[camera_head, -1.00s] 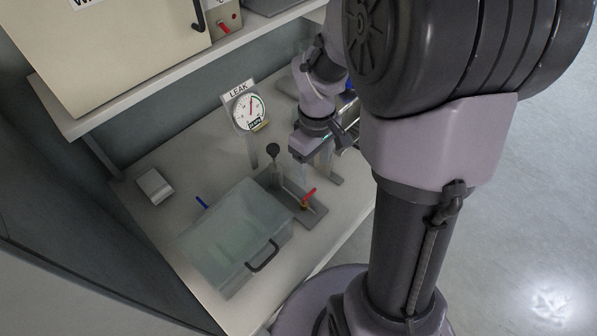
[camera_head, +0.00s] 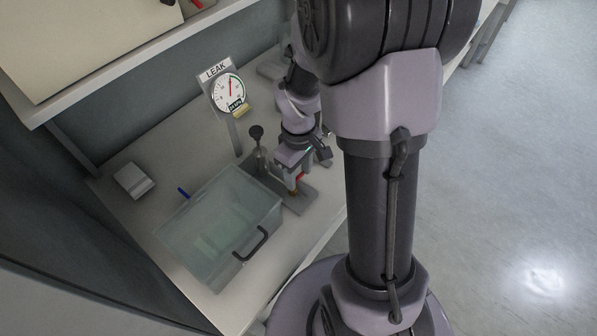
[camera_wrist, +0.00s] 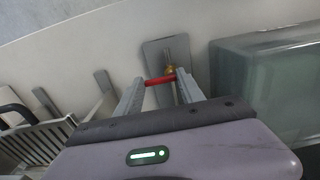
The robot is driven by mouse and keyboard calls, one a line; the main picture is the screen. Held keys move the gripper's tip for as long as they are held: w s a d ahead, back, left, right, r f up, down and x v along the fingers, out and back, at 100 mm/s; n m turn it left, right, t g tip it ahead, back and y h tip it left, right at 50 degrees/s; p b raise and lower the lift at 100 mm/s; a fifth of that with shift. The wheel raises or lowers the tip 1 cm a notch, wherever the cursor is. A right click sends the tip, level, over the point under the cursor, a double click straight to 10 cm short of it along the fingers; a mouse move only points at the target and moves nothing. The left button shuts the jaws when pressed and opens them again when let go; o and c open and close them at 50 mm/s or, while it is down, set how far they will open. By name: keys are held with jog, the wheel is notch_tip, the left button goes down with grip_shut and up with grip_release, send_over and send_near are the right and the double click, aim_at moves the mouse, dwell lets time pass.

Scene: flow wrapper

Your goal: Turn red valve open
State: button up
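The red valve handle (camera_wrist: 160,80) sits on a brass valve body (camera_wrist: 170,69) on a grey base plate (camera_wrist: 153,50). My gripper (camera_wrist: 159,79) is open. Its two fingers stand on either side of the handle, close to its two ends; I cannot tell whether they touch it. In the head view my gripper (camera_head: 293,180) is low over the plate (camera_head: 300,203), and only a bit of the red handle (camera_head: 299,176) shows beside it. The gauge (camera_head: 229,93) under the LEAK sign has a red needle pointing up.
A clear tank (camera_head: 200,262) with a dark handle stands beside the valve plate. A black-knobbed post (camera_head: 256,135) and the gauge stand are close behind. A small grey box (camera_head: 133,180) lies at the left. A shelf hangs above the bench.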

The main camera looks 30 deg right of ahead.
jog(key=shift+c, duration=1.2)
jog(key=m, duration=0.4)
jog(key=shift+s+m+b, duration=0.3)
jog(key=shift+s+m, duration=0.1)
jog(key=m, duration=0.2)
jog(key=m+b, duration=0.1)
jog(key=m, duration=0.1)
jog(key=shift+s+a+m, duration=0.2)
jog(key=shift+s+m, duration=0.1)
jog(key=shift+s, duration=0.05)
jog(key=m, duration=0.3)
jog(key=m+b, duration=0.1)
jog(key=shift+s+a, duration=0.25)
jog(key=shift+s+a+m+b, duration=0.1)
jog(key=shift+a+m+b, duration=0.15)
jog(key=shift+m, duration=0.85)
jog(key=shift+a+m+b, duration=0.1)
jog(key=shift+m+b, duration=0.15)
jog(key=shift+m, duration=0.85)
